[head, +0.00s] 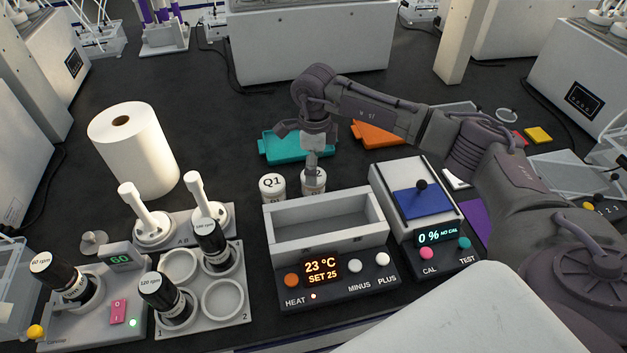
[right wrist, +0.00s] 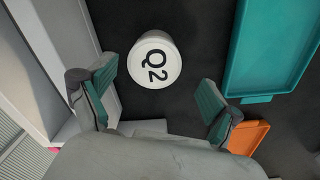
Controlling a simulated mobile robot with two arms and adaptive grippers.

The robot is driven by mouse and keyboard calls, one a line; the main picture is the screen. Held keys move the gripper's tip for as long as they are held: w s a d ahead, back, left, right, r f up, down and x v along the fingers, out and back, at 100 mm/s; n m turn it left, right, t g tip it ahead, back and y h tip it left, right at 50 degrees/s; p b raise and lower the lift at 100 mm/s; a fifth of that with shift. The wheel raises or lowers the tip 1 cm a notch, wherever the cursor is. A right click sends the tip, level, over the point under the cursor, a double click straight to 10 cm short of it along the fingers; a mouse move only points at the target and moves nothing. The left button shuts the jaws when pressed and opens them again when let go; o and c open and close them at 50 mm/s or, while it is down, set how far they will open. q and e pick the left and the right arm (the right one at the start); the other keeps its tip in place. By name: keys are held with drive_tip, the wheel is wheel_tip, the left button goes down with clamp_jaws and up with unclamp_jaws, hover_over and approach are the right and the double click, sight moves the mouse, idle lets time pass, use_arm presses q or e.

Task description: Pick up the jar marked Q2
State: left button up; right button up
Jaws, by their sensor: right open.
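The jar marked Q2 (head: 313,183) is small and white and stands on the dark bench behind the heating bath; in the head view my gripper partly covers it. In the right wrist view the Q2 lid (right wrist: 154,60) faces me, beyond the fingertips and toward the left finger. My right gripper (head: 312,150) is above the jar, pointing down. Its fingers are spread with nothing between them (right wrist: 160,100). A similar jar marked Q1 (head: 272,187) stands just left of Q2. My left gripper is not in view.
The heating bath (head: 325,245) is directly in front of the jars. A teal tray (head: 290,148) and an orange tray (head: 375,134) lie behind them. A box with a blue top (head: 420,200) stands to the right. A paper roll (head: 130,150) stands at left.

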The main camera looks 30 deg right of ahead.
drive_tip(key=shift+w+f, duration=0.1)
drive_tip(key=shift+f, duration=0.25)
drive_tip(key=f, duration=0.1)
drive_tip(key=f+p, duration=0.1)
drive_tip(key=f, duration=0.1)
drive_tip(key=f+p, duration=0.1)
drive_tip(key=shift+s+a+f, duration=0.3)
drive_tip(key=shift+s+f, duration=0.05)
drive_tip(key=shift+f, duration=0.3)
drive_tip(key=c, duration=1.2)
drive_tip(key=shift+r, duration=0.1)
drive_tip(key=shift+c, duration=0.6)
drive_tip(key=shift+w+r, duration=0.1)
